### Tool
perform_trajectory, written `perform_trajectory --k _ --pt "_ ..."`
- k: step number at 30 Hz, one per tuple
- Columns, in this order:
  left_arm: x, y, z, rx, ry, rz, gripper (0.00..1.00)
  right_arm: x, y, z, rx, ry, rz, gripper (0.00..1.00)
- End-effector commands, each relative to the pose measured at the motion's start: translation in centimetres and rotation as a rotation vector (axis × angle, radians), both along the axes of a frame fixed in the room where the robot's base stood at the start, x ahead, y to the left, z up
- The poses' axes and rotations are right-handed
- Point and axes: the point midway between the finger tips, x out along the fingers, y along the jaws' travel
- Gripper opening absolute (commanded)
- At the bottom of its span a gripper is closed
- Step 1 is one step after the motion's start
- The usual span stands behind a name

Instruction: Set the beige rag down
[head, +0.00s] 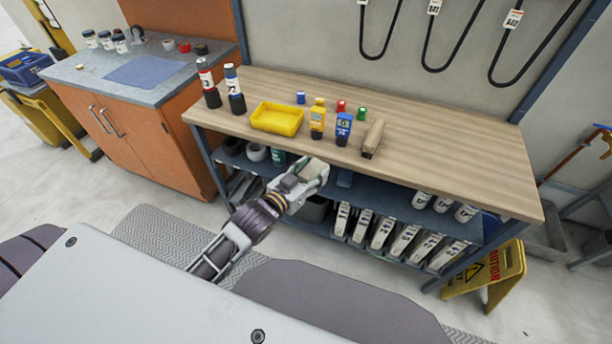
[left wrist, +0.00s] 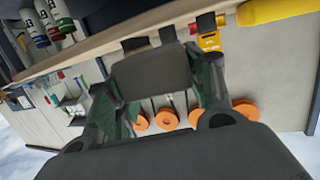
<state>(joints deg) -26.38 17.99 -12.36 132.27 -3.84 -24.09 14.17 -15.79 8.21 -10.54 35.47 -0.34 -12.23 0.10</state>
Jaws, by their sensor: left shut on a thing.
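My left gripper (head: 314,176) is in front of the workbench's front edge, below the level of the top. It is shut on a folded cloth-like thing, which I take to be the beige rag (head: 312,169); fingers partly hide it. In the left wrist view the rag (left wrist: 152,75) is a dark, shaded block between the two fingers of the left gripper (left wrist: 155,85). It looks clear of the bench. The wooden bench top (head: 430,170) lies beyond and above it. My right gripper is not in view.
On the bench stand a yellow bin (head: 277,119), a yellow bottle (head: 317,118), a blue device (head: 343,129), a beige-handled brush-like thing (head: 373,138) and two dark bottles. The bench top's right half is clear. A lower shelf (head: 390,208) holds several items. A yellow caution sign (head: 487,275) stands at right.

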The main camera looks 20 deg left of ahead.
Motion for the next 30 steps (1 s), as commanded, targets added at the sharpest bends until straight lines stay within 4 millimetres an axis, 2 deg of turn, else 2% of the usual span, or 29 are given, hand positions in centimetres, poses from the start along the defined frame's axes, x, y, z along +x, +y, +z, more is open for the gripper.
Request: perform_trajectory --k 30 --pt "-0.4 -5.8 8.5 0.004 -0.002 -0.273 0.3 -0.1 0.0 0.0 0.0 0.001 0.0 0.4"
